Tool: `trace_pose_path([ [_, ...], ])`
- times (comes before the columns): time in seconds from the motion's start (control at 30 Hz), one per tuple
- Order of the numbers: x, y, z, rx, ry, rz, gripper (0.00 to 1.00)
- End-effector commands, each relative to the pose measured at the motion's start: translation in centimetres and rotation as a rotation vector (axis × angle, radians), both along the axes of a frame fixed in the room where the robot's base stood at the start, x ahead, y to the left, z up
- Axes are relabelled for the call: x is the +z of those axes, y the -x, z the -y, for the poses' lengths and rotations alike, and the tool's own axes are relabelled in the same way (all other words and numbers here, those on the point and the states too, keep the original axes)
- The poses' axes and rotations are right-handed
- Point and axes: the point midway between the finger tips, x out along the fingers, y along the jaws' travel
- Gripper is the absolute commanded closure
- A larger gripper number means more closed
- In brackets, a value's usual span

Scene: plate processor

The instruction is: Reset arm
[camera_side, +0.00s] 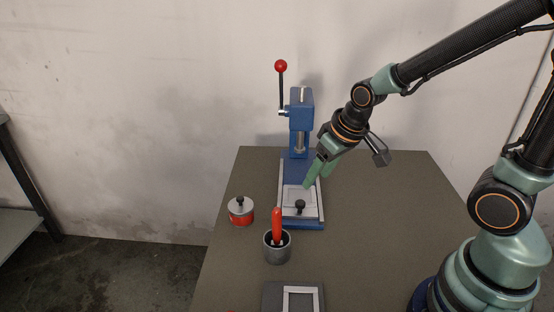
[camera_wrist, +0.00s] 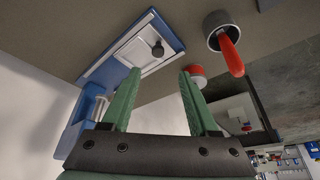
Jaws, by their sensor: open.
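My gripper (camera_side: 315,173) is open and empty, with its green fingers slanting down to the left. In the side view it hangs in front of or above the bed of the blue press (camera_side: 302,108); its exact height is hard to judge. The wrist view shows the two fingers (camera_wrist: 155,95) spread apart with nothing between them. The press has a lever with a red knob (camera_side: 281,66), standing up. A pale plate with a black knob (camera_side: 300,205) lies on the press bed between light rails.
A red tin with a grey lid (camera_side: 240,211) stands left of the press. A grey cup (camera_side: 277,250) holds a red-handled tool (camera_side: 277,224). A dark block with a pale frame (camera_side: 294,300) lies at the table's front. The table (camera_side: 400,190) is clear to the right.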

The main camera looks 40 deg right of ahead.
Motion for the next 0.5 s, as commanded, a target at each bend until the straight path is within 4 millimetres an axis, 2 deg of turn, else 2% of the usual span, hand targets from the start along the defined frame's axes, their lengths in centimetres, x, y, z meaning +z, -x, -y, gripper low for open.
trace_pose_path([
  [0.13, 0.79, 0.34, 0.00, 0.000, 0.000, 0.001, 0.40],
  [0.5, 0.96, 0.46, 0.00, 0.000, 0.000, -0.001, 0.40],
])
